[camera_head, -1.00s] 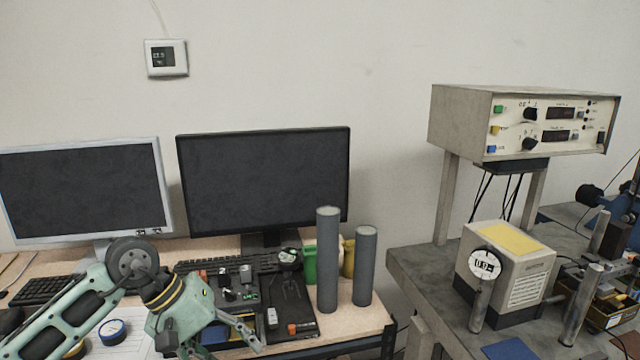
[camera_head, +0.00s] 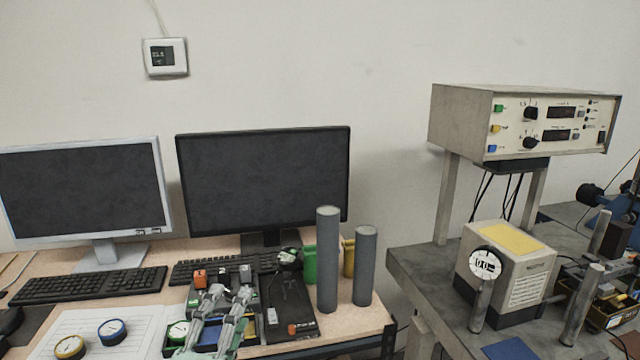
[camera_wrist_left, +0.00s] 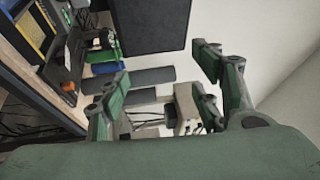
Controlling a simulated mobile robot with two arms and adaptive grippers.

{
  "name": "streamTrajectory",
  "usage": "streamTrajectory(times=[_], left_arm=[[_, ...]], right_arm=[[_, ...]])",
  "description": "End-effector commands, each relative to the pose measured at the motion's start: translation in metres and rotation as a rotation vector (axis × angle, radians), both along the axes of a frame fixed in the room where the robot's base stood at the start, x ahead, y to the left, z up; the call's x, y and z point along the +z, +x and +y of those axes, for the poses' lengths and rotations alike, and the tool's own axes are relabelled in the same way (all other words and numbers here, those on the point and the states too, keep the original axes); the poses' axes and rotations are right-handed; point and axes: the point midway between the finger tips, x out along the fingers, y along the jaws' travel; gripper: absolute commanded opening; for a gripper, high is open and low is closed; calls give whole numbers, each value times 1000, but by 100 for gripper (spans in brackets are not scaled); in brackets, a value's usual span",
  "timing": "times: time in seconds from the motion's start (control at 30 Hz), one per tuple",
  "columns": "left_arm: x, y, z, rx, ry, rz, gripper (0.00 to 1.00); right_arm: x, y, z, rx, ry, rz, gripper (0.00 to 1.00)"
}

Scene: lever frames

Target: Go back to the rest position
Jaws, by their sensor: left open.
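My left gripper (camera_head: 229,295) is at the bottom of the head view, its two fingers apart with nothing between them. The fingers stand in front of the switch panel (camera_head: 246,279) on the desk and hide part of it. I cannot tell whether they touch it. An orange switch (camera_head: 200,278) and a green-rimmed dial (camera_head: 177,333) show on the panel. In the left wrist view the open left gripper (camera_wrist_left: 162,72) also shows, both fingers empty. My right gripper is in neither view.
Two grey cylinders (camera_head: 327,262) (camera_head: 365,268) stand at the desk's right side. Two monitors (camera_head: 80,192) (camera_head: 265,182) stand behind, with a keyboard (camera_head: 88,285) in front. Two loose dials (camera_head: 70,347) (camera_head: 112,331) lie at left. A metal bench (camera_head: 425,280) with instruments is at right.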

Motion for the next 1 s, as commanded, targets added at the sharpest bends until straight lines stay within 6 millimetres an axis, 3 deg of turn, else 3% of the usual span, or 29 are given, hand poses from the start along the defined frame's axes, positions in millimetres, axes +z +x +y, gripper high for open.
streamTrajectory(times=[0.03,0.13,0.2,0.33,0.5,0.73,1.0], left_arm=[[-32,-9,16,54,-136,135,59],[-98,-36,44,180,-395,395,59],[-141,-64,56,275,-562,566,59],[-205,-125,65,449,-806,833,59],[-252,-198,64,643,-1006,1076,59],[-282,-286,54,877,-1175,1320,59],[-354,-273,52,902,-1162,1350,59]], right_arm=[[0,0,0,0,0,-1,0],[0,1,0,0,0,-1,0],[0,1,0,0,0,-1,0],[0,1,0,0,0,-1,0],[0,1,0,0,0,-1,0],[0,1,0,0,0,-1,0],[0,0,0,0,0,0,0]])
